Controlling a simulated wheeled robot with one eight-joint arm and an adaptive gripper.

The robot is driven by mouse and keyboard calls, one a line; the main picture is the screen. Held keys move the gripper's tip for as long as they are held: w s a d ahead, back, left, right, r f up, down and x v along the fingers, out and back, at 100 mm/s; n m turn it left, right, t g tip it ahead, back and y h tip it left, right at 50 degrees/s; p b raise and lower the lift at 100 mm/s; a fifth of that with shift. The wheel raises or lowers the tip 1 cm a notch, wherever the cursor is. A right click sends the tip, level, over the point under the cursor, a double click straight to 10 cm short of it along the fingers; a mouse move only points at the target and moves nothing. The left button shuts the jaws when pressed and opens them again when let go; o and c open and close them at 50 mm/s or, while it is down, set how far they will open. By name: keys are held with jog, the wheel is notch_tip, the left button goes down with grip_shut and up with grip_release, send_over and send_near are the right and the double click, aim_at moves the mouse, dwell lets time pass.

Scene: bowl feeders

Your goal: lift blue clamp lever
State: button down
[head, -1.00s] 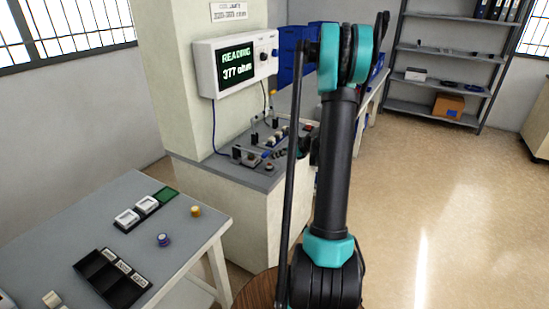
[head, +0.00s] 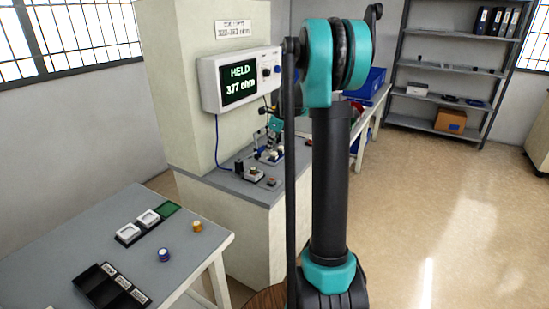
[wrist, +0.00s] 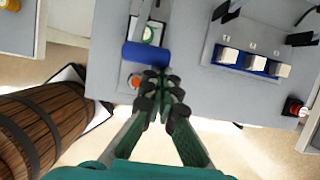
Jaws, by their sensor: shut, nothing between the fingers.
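The blue clamp lever (wrist: 147,53) shows in the wrist view as a short blue bar across a pale frame on the grey bench top. A round green-and-white piece (wrist: 150,35) sits just beyond the bar, within the frame. My gripper (wrist: 157,78) is shut and empty, its fingertips close to the near side of the bar. I cannot tell whether they touch it. In the head view my arm covers part of the bench, and the lever is too small to make out surely there.
An orange button (wrist: 135,82) is left of my fingertips. A blue holder with several white blocks (wrist: 255,62) and a red button (wrist: 294,107) lie to the right. A wooden barrel (wrist: 45,125) stands at left. The meter (head: 240,80) reads HELD, 377 ohm.

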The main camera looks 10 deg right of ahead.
jog(key=w+a+r+g+h, duration=0.2)
jog(key=w+a+r, duration=0.3)
jog(key=shift+r, duration=0.4)
jog(key=shift+w+a, duration=0.1)
jog(key=shift+w, duration=0.05)
dwell(0.4)
